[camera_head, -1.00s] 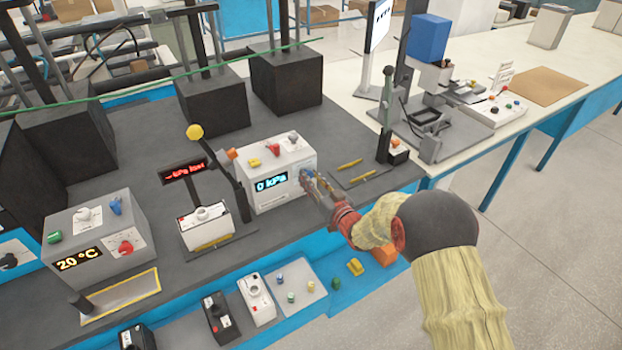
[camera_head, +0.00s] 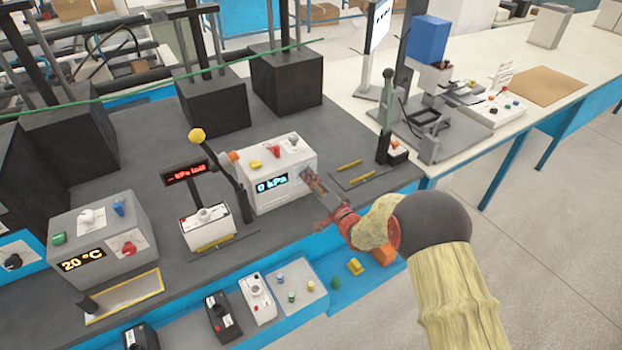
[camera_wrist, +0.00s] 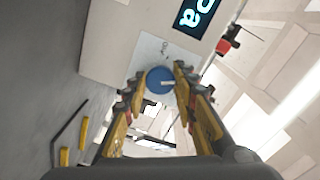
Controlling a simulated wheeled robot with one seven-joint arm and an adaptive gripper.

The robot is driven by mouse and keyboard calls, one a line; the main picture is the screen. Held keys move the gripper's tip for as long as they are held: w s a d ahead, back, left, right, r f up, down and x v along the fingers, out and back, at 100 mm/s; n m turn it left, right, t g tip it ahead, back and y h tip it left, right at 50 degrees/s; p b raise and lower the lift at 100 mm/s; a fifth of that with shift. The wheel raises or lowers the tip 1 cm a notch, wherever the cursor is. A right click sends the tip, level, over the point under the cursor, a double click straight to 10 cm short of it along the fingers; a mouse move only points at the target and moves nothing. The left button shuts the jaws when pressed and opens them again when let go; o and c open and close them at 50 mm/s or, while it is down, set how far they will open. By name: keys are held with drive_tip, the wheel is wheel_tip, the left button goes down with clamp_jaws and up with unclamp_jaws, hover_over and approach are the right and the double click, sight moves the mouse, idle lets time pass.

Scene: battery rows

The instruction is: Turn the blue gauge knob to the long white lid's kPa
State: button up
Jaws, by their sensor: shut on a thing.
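The blue gauge knob (camera_wrist: 159,80) is on the face of a white gauge box (camera_head: 284,205), and a pale pointer mark shows on it. My gripper (camera_wrist: 158,76) has one finger on each side of the knob and is shut on it. In the head view my gripper (camera_head: 308,178) covers the knob at the box's right front. The box's display (camera_head: 272,184) reads 0 kPa. A long white block with a round cap (camera_head: 257,297) lies in the front row; its print is too small to read, and I cannot tell if it is the long white lid.
A grey box (camera_head: 105,240) showing 20 °C stands at left. A smaller white box (camera_head: 207,228) with a red sign (camera_head: 187,173) and a black lever (camera_head: 232,178) stand just left of the gauge box. Yellow bars (camera_head: 350,166) lie to its right.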

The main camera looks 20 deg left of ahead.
drive_tip(key=m+p, duration=0.1)
drive_tip(key=m, duration=0.4)
drive_tip(key=shift+m, duration=0.3)
drive_tip(key=m+p, duration=0.1)
drive_tip(key=m, duration=0.4)
drive_tip(key=shift+p, duration=0.4)
drive_tip(key=shift+m, duration=0.3)
drive_tip(key=shift+f, duration=0.1)
drive_tip(key=o, duration=1.2)
drive_tip(key=shift+c, duration=0.2)
drive_tip(key=v, duration=1.2)
